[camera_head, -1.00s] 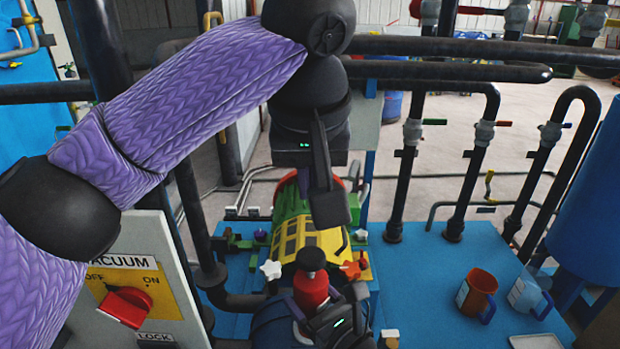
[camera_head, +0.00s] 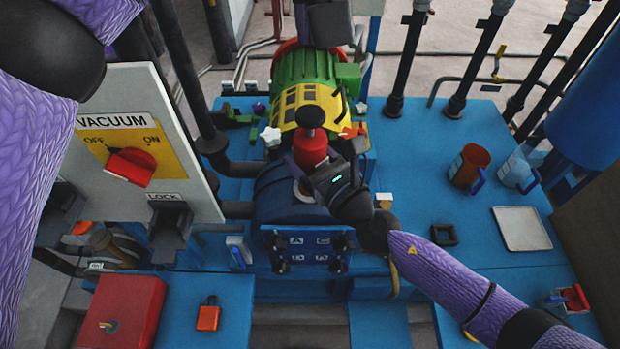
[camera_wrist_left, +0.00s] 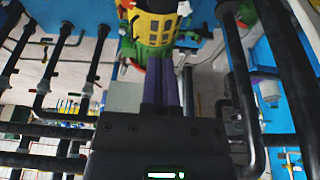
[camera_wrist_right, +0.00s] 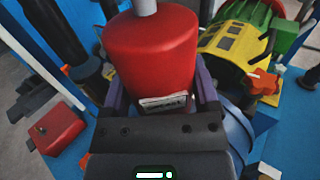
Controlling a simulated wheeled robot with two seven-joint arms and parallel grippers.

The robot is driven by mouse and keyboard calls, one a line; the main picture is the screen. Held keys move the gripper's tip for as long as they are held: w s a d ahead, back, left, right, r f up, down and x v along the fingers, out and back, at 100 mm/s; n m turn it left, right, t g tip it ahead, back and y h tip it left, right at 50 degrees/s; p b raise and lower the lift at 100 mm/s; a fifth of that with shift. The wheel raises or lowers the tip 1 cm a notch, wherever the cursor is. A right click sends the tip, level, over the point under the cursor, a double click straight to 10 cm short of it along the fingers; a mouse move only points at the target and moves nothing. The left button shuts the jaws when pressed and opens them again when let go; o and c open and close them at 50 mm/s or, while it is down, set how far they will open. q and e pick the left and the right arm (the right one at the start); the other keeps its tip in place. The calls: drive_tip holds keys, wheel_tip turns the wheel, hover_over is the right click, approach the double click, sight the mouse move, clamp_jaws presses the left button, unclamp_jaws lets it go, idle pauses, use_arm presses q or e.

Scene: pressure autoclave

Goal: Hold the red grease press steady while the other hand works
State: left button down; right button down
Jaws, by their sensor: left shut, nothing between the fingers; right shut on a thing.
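The red grease press (camera_head: 311,150) stands on the blue pump housing in the head view, with a dark round knob (camera_head: 310,117) on top. My right gripper (camera_head: 318,170) is shut on its red body from the front right. In the right wrist view the red cylinder (camera_wrist_right: 152,55) fills the space between the two fingers, with a small label low on it. My left gripper (camera_wrist_left: 167,70) is shut and empty, its fingers side by side. In the head view it is at the top edge, above and behind the press, over the green motor (camera_head: 308,70), fingertips not clear.
A yellow guard (camera_head: 290,103) with slots sits behind the press, beside a white star knob (camera_head: 271,136). The vacuum panel (camera_head: 125,150) stands at left. Mugs (camera_head: 468,168) and a white tray (camera_head: 522,228) are at right. Dark pipes rise behind.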

sight(312, 115)
use_arm(q)
drive_tip(key=shift+s+d+r, duration=0.15)
drive_tip(key=shift+r, duration=0.45)
drive_tip(key=shift+s+d+r, duration=0.1)
drive_tip(key=shift+d+r, duration=0.05)
drive_tip(key=shift+r, duration=0.4)
drive_tip(key=x, duration=1.3)
drive_tip(key=shift+s+a+f, duration=0.1)
drive_tip(key=shift+s+f, duration=0.1)
drive_tip(key=shift+s, duration=0.2)
drive_tip(key=shift+f, duration=0.4)
drive_tip(key=shift+f, duration=0.1)
drive_tip(key=shift+f, duration=1.25)
